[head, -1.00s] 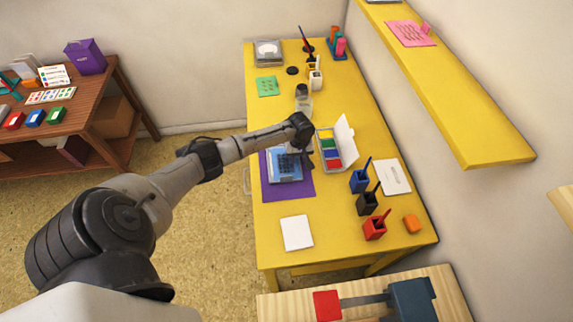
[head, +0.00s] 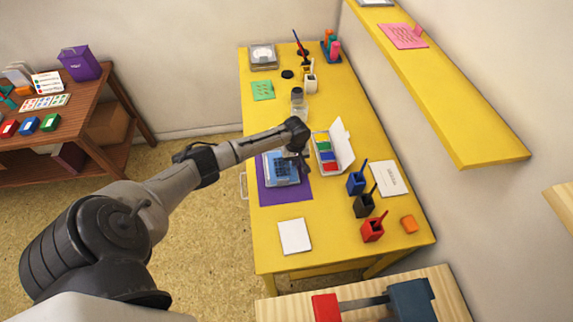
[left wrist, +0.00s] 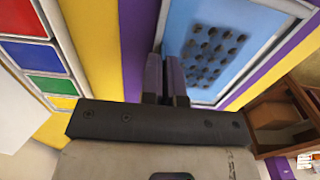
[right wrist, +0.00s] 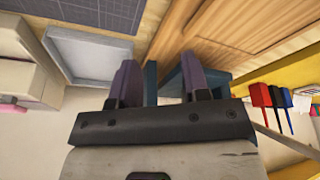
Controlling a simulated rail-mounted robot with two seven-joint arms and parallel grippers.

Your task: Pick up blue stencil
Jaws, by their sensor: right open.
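The blue stencil (head: 280,168) is a flat rectangle with rows of dark holes, over the purple mat (head: 268,198) on the yellow table. It also shows large at the top of the left wrist view (left wrist: 228,18), with a pale rim. My left gripper (head: 300,163) is at its right edge. In the left wrist view the left gripper's fingers (left wrist: 166,75) are nearly together, with the stencil's edge running between them. I cannot tell whether the stencil is lifted. My right gripper (right wrist: 160,80) is open, near a teal block (right wrist: 215,80); it is not visible in the head view.
A white paint box (head: 345,148) with coloured pads stands open just right of the left gripper. Blue (head: 356,183), black (head: 364,205) and red (head: 373,230) holders with upright handles stand at the right. A white card (head: 294,236) lies at the front.

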